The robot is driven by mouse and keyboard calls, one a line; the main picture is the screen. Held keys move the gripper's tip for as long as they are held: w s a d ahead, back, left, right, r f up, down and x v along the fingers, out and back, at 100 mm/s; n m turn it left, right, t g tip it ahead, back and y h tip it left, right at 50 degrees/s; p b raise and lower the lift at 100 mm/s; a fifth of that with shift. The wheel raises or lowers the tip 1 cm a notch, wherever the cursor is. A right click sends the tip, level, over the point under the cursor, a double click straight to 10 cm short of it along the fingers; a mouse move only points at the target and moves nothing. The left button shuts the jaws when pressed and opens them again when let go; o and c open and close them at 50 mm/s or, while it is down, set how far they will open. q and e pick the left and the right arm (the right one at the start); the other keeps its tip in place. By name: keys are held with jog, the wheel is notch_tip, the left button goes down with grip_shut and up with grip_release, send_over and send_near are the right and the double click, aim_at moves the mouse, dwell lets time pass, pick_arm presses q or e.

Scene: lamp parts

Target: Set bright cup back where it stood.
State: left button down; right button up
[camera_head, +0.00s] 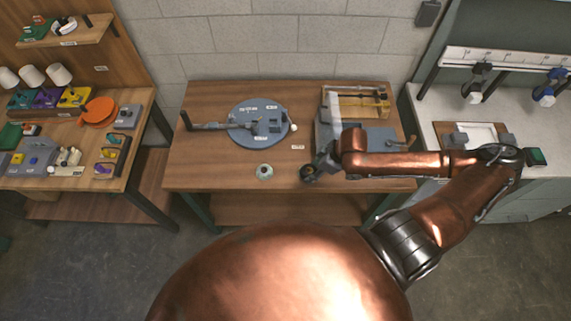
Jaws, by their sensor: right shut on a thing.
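My right gripper (315,169) reaches in from the right over the front of the middle table. It is shut on a small dark round part (308,174) with a brownish centre, near the table's front edge. I cannot tell whether this part touches the table. A small pale, bright round cup (264,172) stands on the table to the left of the gripper, apart from it. My left gripper is not in view.
The middle table (210,165) carries a blue-grey round plate (262,138) with a lever and a grey fixture (330,110) behind my right arm. Left is a bench with white shades (32,76) and coloured bins. Bare wood lies left of the pale cup.

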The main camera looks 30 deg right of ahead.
jog(key=w+a+f, duration=0.2)
jog(key=w+f, duration=0.2)
jog(key=w, duration=0.5)
jog(key=p, duration=0.1)
send_near(285, 167)
jog(key=shift+w+a+f, duration=0.75)
jog(key=shift+a, duration=0.05)
jog(key=shift+w+f, duration=0.35)
jog(key=shift+f, duration=1.7)
jog(key=o, duration=1.3)
jog(key=shift+f, duration=0.1)
jog(key=v, duration=1.2)
jog(key=shift+w+a+r, duration=0.1)
jog(key=shift+r, duration=0.1)
